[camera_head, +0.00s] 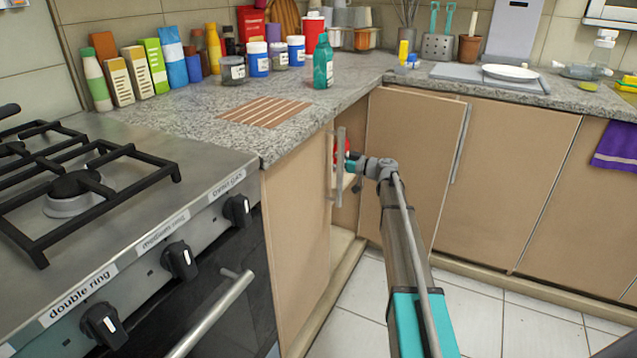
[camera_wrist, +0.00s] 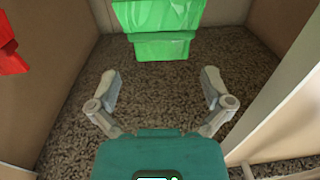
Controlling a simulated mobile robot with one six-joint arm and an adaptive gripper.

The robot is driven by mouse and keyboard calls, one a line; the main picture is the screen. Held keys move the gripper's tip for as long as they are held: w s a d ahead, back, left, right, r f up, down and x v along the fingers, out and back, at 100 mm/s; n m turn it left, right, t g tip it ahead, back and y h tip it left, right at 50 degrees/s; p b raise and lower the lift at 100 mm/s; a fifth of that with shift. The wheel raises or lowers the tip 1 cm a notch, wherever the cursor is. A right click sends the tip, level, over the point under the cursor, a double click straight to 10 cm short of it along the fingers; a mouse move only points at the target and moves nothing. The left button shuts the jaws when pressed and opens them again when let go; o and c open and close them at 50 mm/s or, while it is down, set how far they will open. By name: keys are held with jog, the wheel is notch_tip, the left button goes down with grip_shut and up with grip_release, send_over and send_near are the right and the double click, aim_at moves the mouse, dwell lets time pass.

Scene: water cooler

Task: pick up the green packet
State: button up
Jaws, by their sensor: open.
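A bright green packet-like object (camera_wrist: 162,35) with a creased surface shows at the top centre of the wrist view, on a brown speckled surface inside a cupboard. It is cut off by the top edge. My gripper (camera_wrist: 160,74) is open, its two fingers spread wide below the green object and apart from it, with nothing between them. In the head view my arm reaches into the open corner cupboard, and the fingers and the green object are hidden there. A separate upright green and white packet (camera_head: 155,66) stands on the worktop at the back left.
A red object (camera_wrist: 10,50) is at the left of the wrist view. The open cupboard door (camera_head: 296,235) stands close left of my arm; another door (camera_head: 412,150) is at right. Cupboard walls and a pale edge (camera_wrist: 285,105) flank my gripper. The stove is front left.

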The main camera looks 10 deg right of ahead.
jog(key=shift+f+x, duration=0.15)
jog(key=shift+x, duration=1.15)
jog(key=shift+f+x, duration=0.1)
jog(key=shift+x, duration=1.2)
jog(key=shift+s+a, duration=0.1)
jog(key=shift+s, duration=0.05)
jog(key=c, duration=1.1)
